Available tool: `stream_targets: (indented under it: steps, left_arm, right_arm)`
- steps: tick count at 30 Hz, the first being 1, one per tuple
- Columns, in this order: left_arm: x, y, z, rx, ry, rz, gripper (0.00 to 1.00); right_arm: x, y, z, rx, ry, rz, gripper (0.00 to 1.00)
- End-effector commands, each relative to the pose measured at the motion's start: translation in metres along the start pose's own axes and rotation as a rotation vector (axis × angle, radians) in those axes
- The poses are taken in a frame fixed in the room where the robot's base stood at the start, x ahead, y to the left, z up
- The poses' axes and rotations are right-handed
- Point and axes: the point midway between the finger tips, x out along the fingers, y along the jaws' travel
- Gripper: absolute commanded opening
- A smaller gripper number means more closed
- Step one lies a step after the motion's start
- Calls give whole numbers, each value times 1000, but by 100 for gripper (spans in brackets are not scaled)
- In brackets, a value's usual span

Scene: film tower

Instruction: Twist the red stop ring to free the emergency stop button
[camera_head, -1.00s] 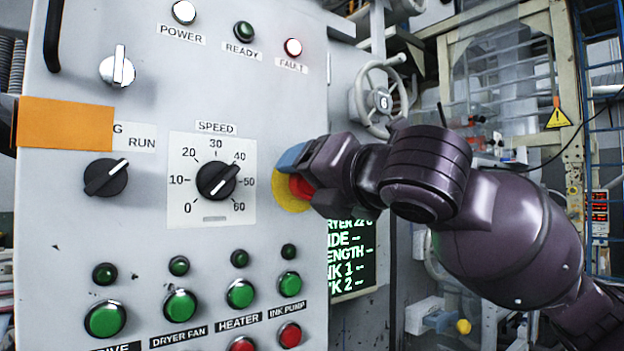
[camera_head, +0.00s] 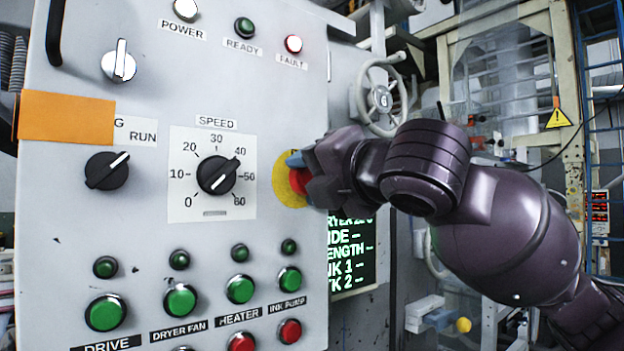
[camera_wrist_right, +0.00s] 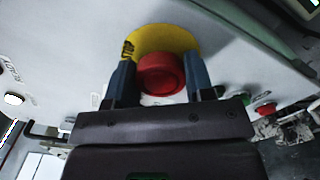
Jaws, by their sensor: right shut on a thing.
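The red stop ring (camera_head: 299,180) sits on a round yellow plate (camera_head: 284,184) at the right edge of the grey control panel. In the right wrist view the red button (camera_wrist_right: 161,74) faces the camera, in front of the yellow plate (camera_wrist_right: 170,38). My right gripper (camera_head: 300,172) is at the button, with its blue fingers (camera_wrist_right: 161,82) on either side, shut on the red ring. In the head view the gripper hides part of the ring. My left gripper is not in view.
The panel (camera_head: 150,235) carries a speed knob (camera_head: 217,176), a black selector (camera_head: 106,171), green buttons (camera_head: 180,302) and red buttons. An orange block (camera_head: 66,118) is at its left. A handwheel (camera_head: 382,98) and a dark display (camera_head: 352,255) are beyond its right edge.

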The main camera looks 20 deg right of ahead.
Motion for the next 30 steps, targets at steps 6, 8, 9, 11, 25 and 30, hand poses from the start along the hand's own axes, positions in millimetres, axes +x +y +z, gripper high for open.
stream_targets:
  steps: [6, 8, 9, 11, 25, 30]
  left_arm:
    - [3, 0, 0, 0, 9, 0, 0]
    - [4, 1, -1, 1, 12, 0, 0]
    - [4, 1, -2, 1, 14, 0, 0]
    - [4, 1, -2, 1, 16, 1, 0]
    - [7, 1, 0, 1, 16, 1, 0]
    - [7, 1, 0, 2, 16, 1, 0]
  right_arm:
    - [0, -1, -1, 189, 1, 0, 25]
    - [0, -2, -1, 238, 1, 0, 25]
    - [0, -2, -1, 269, 1, 0, 25]
    - [0, -2, -1, 313, 1, 0, 25]
    - [0, -2, -1, 517, 1, -1, 25]
    - [0, -2, -1, 532, 1, -1, 25]
